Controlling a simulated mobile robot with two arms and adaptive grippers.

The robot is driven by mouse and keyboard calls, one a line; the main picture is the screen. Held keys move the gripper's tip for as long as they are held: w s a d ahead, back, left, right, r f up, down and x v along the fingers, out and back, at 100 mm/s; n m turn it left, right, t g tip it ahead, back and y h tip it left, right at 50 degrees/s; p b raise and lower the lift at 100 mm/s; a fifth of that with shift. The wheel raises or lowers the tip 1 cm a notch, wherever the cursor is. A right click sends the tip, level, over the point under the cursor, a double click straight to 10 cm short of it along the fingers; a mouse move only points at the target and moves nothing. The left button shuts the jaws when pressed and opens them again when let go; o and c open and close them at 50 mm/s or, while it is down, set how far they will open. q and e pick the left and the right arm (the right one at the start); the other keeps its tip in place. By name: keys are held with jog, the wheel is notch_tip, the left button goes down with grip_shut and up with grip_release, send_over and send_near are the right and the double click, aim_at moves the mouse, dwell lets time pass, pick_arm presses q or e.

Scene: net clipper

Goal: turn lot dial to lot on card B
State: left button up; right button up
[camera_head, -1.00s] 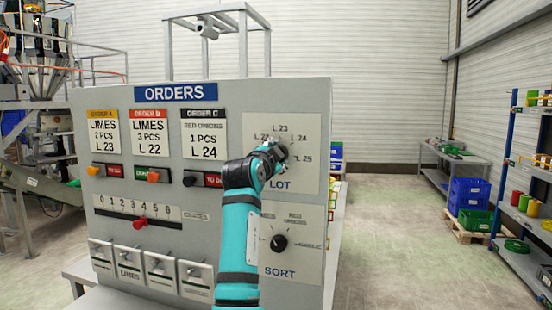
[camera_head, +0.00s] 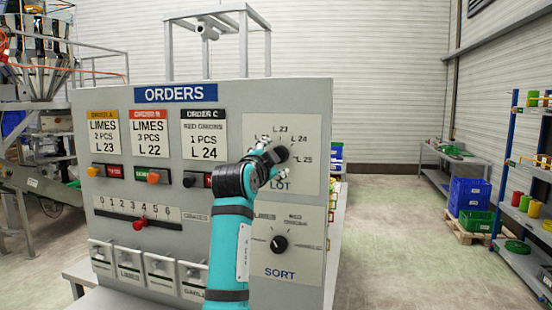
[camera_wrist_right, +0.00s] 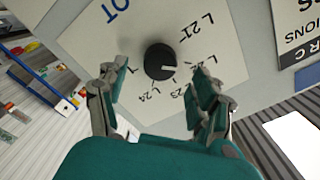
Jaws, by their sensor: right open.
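The lot dial is a round black knob (camera_head: 282,154) on the pale LOT plate (camera_head: 310,130). In the right wrist view the knob (camera_wrist_right: 160,62) has a white pointer mark. The mark points toward a label between L.21 and L.23, partly hidden by a finger. Card B (camera_head: 149,133) is red-topped and reads LIMES, 3 PCS, L 22. My right gripper (camera_head: 275,160) is in front of the LOT plate, just left of and below the knob. In the wrist view its fingers (camera_wrist_right: 160,90) are spread, with the knob beyond them, apart from both. My left gripper is not in view.
The SORT knob (camera_head: 279,243) sits below the lot dial, right of my forearm. A red slider (camera_head: 140,223), colored buttons and several lower switches are on the same grey panel (camera_head: 226,95). Free floor lies right of the panel.

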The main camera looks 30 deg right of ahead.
jog(key=v, duration=0.4)
jog(key=shift+d, duration=0.1)
dwell(0.3)
